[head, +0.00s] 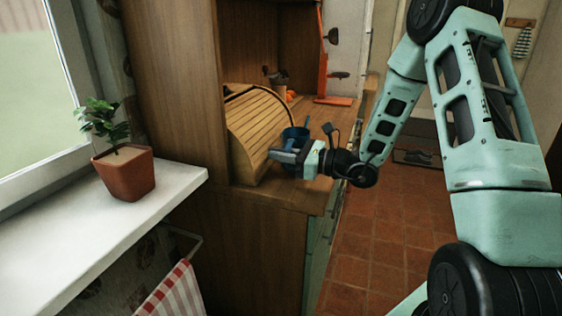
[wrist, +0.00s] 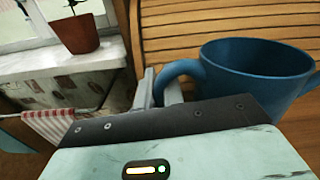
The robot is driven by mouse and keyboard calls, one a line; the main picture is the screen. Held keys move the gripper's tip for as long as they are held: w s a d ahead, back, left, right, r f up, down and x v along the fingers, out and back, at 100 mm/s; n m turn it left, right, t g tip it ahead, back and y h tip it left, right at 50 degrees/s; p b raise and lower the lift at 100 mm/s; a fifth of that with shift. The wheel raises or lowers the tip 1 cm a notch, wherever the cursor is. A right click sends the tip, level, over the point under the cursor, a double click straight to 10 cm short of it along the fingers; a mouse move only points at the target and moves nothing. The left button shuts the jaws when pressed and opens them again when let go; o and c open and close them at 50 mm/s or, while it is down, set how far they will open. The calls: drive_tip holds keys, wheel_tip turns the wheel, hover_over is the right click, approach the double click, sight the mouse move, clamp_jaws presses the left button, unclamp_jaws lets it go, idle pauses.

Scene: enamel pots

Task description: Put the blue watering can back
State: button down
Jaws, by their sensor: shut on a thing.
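The blue watering can (head: 296,134) is at the wooden counter, just right of the slatted roll-top box. In the wrist view the blue can (wrist: 255,75) shows as a round, open-topped, cup-like body, upright, with a loop handle on its left. My gripper (wrist: 162,88) is shut on that handle. In the head view my gripper (head: 286,155) is in front of the can and hides its lower part. I cannot tell whether the can's base touches the counter.
The roll-top box (head: 262,125) stands close beside the can. An orange-red stand (head: 323,75) and a small dark pot (head: 278,79) are farther back. A potted plant (head: 124,172) stands on the white windowsill (head: 165,192). A striped towel (head: 172,294) hangs below. Some counter (head: 303,192) in front is bare.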

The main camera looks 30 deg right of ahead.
drive_tip(key=shift+f, duration=0.8)
drive_tip(key=shift+f, duration=0.1)
drive_tip(key=c, duration=1.5)
unclamp_jaws()
